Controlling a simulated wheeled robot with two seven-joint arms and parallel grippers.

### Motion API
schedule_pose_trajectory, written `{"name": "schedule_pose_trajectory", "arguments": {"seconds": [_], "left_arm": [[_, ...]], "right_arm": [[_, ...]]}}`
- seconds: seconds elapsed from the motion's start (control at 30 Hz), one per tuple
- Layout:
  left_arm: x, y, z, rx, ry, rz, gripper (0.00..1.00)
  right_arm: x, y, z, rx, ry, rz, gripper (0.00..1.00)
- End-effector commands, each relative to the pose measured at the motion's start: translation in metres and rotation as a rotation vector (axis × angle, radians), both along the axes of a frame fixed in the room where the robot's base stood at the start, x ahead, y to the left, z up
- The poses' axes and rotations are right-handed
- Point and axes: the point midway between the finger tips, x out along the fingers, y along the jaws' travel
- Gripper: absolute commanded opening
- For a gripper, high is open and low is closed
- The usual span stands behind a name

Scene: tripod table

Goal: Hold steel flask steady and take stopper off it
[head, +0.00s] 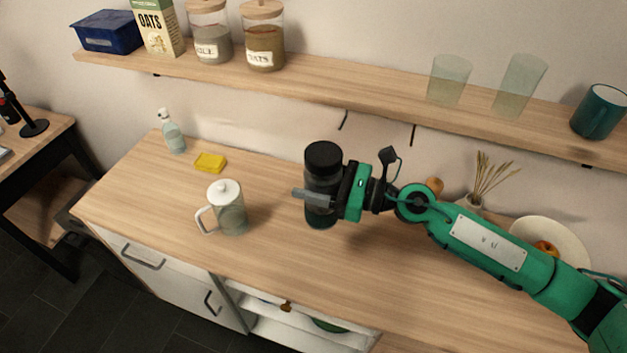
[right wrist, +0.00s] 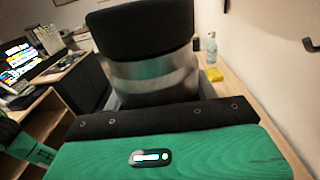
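The steel flask (head: 321,217) is upright near the middle of the wooden counter, with its black stopper (head: 323,155) on top. In the right wrist view, the shiny flask wall (right wrist: 155,78) fills the space ahead of my palm and the stopper (right wrist: 140,28) is cut off by the top edge. My right gripper (head: 318,198) comes from the right, with its fingers on either side of the flask body below the stopper, closed against it. Whether the flask's base touches the counter is hard to tell. My left gripper cannot be made out in either view.
A lidded glass jug (head: 231,212), a yellow sponge (head: 210,162) and a bottle (head: 173,135) stand to the left. A shelf (head: 350,85) with jars and glasses runs above. A plate (head: 565,240) lies behind my right arm. The counter's front middle is clear.

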Motion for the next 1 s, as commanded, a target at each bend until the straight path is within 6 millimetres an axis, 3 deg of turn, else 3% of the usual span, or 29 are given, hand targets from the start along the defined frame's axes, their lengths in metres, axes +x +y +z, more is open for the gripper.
{"name": "schedule_pose_trajectory", "arguments": {"seconds": [0.03,0.2,1.0], "left_arm": [[0.0001,0.0,0.0001,0.0,0.0,0.0,0.82],[0.0001,-0.0001,0.0001,0.0,0.0,0.0,0.82],[0.0003,-0.0006,0.0001,0.0,-0.001,0.0,0.82]], "right_arm": [[0.0001,0.0001,0.0008,0.001,0.0,0.0,0.48],[0.0001,0.0002,0.0007,0.001,0.0,0.0,0.17],[-0.0027,-0.007,0.0046,-0.002,-0.007,-0.107,0.17]]}}
